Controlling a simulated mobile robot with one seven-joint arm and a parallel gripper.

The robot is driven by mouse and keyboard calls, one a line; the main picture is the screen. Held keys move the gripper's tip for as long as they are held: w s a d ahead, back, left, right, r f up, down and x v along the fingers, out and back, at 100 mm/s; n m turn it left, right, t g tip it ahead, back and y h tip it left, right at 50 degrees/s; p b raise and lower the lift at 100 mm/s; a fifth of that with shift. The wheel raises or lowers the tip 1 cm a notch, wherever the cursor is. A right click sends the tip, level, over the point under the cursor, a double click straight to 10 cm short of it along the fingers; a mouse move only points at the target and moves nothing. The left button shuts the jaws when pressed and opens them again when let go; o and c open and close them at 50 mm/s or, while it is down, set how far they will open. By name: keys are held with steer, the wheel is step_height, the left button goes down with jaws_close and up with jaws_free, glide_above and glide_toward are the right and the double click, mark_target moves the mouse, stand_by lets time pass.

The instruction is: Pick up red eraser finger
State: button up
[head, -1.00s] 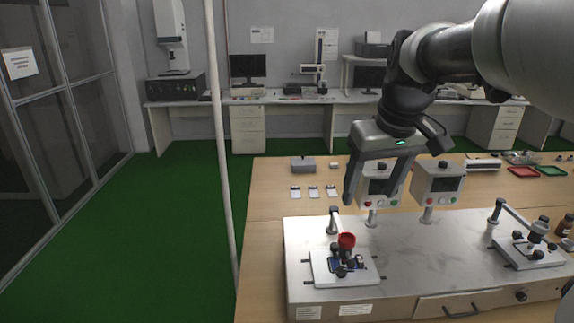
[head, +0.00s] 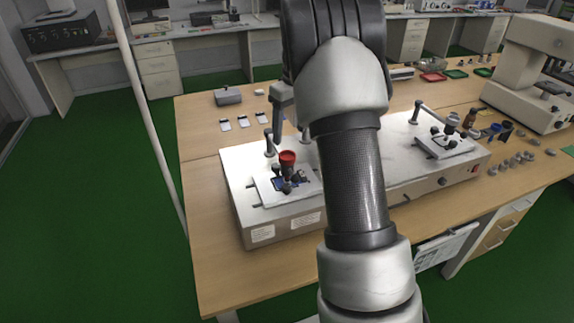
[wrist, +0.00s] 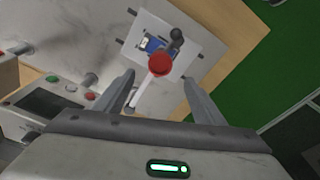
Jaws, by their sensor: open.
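The red eraser finger (head: 287,158) stands on the left test fixture's white plate (head: 262,190), at the end of a small arm with black knobs. In the wrist view its round red top (wrist: 160,63) appears just beyond and between my fingertips. My gripper (wrist: 158,80) is open with nothing between its fingers, and it is apart from the red piece. In the head view my arm hides most of the gripper; only a grey part shows behind the red piece.
The fixtures share a metal-topped base (head: 238,170) on a wooden table (head: 215,270). A second fixture (head: 443,145) stands to the right. A control box with buttons (wrist: 50,100) is left of my fingers in the wrist view. A grey block (head: 228,96) lies behind.

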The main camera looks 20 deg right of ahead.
mark_target(287, 159)
steer(key=f, duration=0.8)
steer(key=shift+w+a+f+p, duration=0.2)
steer(key=shift+w+f+p, duration=0.1)
steer(key=shift+w, duration=0.1)
steer(key=c, duration=1.5)
steer(key=shift+r, duration=5.05)
